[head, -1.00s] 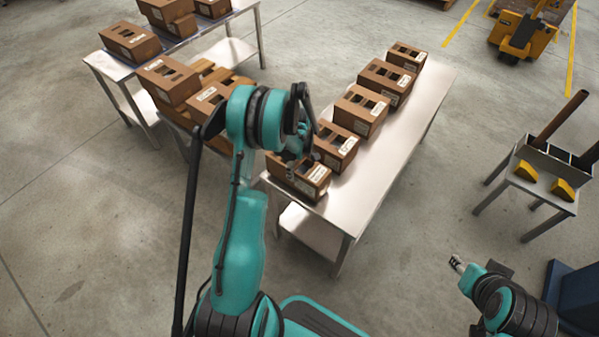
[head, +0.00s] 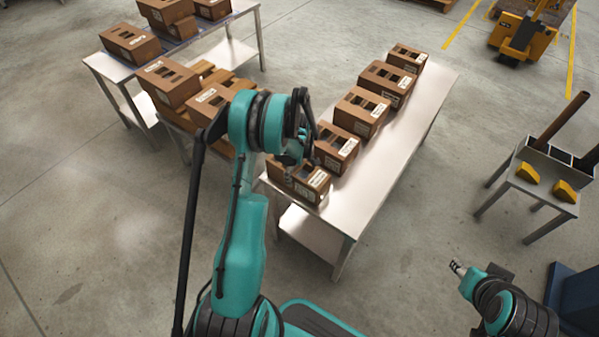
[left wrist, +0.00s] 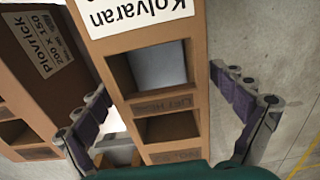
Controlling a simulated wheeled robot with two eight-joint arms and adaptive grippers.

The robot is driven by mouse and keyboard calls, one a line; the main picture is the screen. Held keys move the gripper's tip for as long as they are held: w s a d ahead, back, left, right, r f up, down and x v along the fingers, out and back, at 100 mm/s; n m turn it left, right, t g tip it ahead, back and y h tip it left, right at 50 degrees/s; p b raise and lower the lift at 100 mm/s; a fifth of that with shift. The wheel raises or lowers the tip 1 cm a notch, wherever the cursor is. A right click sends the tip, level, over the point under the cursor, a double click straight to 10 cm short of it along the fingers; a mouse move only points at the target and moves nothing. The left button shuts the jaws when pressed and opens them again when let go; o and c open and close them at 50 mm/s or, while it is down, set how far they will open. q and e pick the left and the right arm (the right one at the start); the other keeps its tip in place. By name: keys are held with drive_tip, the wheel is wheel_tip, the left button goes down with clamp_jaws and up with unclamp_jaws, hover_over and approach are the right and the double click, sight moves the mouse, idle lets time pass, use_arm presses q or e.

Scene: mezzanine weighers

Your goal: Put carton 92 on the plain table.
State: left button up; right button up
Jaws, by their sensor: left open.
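Brown cartons stand in a row on a light table (head: 385,180). My left gripper (left wrist: 160,85) is open, with a finger on each side of a carton labelled "Kolvaran" (left wrist: 150,65). That appears to be the nearest carton in the row (head: 310,192), partly covered by my left arm in the head view. I cannot see whether the fingers touch it. No number 92 is legible, and I cannot tell which table is the plain one. My right gripper (head: 457,267) is small at lower right.
Another table (head: 100,68) at the back left bears several cartons. More cartons (head: 168,82) sit on a low wooden stack before it. A small stand (head: 545,190) with yellow blocks and a yellow pallet truck (head: 520,38) are at the right. Floor between is clear.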

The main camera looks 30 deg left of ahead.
use_arm(q)
wheel_tip(320, 180, up, 12)
drive_tip(key=p, duration=0.4)
drive_tip(key=s+d+r+m+t, duration=0.1)
drive_tip(key=s+d+r+m, duration=0.2)
drive_tip(key=d+r, duration=0.35)
drive_tip(key=s+d+r+m+t, duration=0.2)
drive_tip(key=s+d+r+m, duration=0.15)
drive_tip(key=r, duration=0.55)
drive_tip(key=s+d+r+m+t, duration=0.4)
drive_tip(key=s+d+m, duration=0.4)
drive_tip(key=s, duration=0.5)
drive_tip(key=shift+s+d+m, duration=0.2)
drive_tip(key=shift+m, duration=1.05)
